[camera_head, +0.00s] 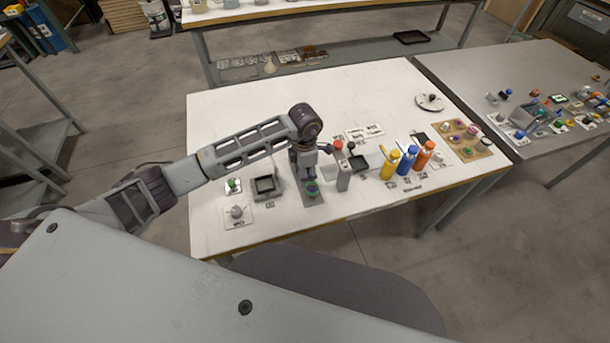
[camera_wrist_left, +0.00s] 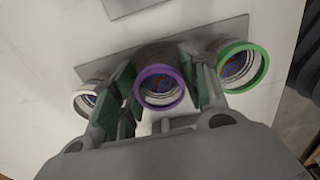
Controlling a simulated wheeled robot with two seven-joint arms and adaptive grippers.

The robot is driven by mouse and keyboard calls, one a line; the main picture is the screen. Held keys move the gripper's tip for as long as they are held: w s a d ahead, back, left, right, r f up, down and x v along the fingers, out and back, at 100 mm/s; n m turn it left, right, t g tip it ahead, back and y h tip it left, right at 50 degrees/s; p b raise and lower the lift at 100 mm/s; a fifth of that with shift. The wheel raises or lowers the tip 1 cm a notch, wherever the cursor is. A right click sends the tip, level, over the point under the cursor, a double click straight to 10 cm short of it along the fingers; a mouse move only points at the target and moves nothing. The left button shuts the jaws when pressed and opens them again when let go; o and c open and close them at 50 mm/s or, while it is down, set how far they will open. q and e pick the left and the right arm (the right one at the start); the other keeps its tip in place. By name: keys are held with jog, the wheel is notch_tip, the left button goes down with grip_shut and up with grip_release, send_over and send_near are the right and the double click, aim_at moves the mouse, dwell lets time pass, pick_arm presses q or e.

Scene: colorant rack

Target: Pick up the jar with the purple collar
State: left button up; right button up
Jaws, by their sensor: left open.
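The jar with the purple collar (camera_wrist_left: 158,88) stands in the middle of a row in the left wrist view, its open mouth facing the camera. A jar with a white collar (camera_wrist_left: 91,98) is to its left and one with a green collar (camera_wrist_left: 243,66) to its right; the green one also shows in the head view (camera_head: 312,188). My left gripper (camera_wrist_left: 158,76) is open, with one finger on each side of the purple-collared jar. I cannot tell whether the fingers touch it. In the head view my left gripper (camera_head: 304,170) hides the purple collar. My right gripper is not in view.
The jars stand on a grey strip (camera_head: 313,202) on the white table (camera_head: 230,118). Nearby are a black tray (camera_head: 265,187), a grey post with a red top (camera_head: 342,177), and yellow, blue and orange bottles (camera_head: 407,160). The neighbouring jars leave little room beside the fingers.

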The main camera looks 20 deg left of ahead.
pick_arm(q)
jog(key=c, duration=0.8)
jog(key=shift+r, duration=0.35)
jog(key=shift+r+b, duration=0.5)
jog(key=shift+r, duration=4.05)
jog(key=shift+r, duration=0.1)
